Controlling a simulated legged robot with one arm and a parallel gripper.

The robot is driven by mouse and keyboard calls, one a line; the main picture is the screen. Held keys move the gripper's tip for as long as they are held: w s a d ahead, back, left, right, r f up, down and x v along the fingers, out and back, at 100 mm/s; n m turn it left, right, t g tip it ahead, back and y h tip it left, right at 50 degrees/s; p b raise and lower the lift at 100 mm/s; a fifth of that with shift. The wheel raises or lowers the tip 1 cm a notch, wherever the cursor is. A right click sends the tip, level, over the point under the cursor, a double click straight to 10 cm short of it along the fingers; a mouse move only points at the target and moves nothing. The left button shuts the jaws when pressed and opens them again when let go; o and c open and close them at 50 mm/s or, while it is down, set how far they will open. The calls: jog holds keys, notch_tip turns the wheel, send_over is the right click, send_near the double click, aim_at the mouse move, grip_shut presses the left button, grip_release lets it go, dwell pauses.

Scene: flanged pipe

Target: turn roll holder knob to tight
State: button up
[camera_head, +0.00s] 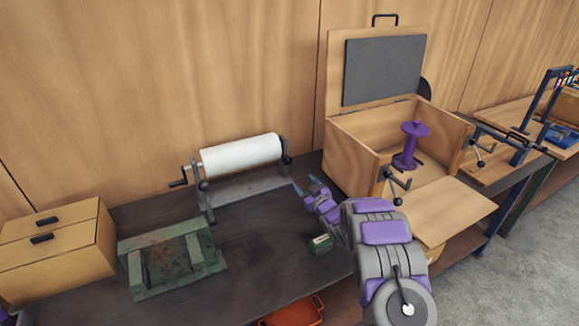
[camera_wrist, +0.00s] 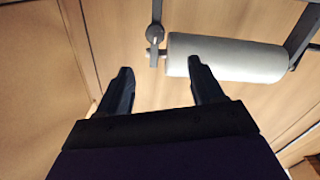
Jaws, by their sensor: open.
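The roll holder (camera_head: 245,190) stands on the dark bench and bears a white roll (camera_head: 240,156), which also shows in the wrist view (camera_wrist: 230,58). A dark round knob (camera_head: 286,160) sits at the holder's right end, and another (camera_head: 204,186) near its left end. In the wrist view, a round knob-like part (camera_wrist: 155,34) sits beside the roll's left end. I cannot tell how tight any knob is. My gripper (camera_head: 305,184) is open and empty, just right of and in front of the holder. Its fingers (camera_wrist: 159,66) point towards the roll's left end in the wrist view, apart from the knob.
An open wooden box (camera_head: 352,160) with a purple spool (camera_head: 409,146) stands close on the right. A green metal block (camera_head: 170,258) and wooden drawers (camera_head: 55,250) are on the left. A small green box (camera_head: 320,244) lies below my gripper. The bench before the holder is mostly clear.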

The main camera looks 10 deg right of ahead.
send_near(289, 162)
jog(key=b+x, duration=0.1)
jog(key=x, duration=0.3)
jog(key=shift+a+b, duration=0.4)
jog(key=shift+w, duration=0.85)
jog(key=shift+b+x, duration=0.6)
jog(key=shift+x, duration=0.5)
jog(key=shift+w+a, duration=0.2)
jog(key=shift+w, duration=0.05)
jog(key=shift+d+r, duration=0.1)
jog(key=shift+c, duration=0.2)
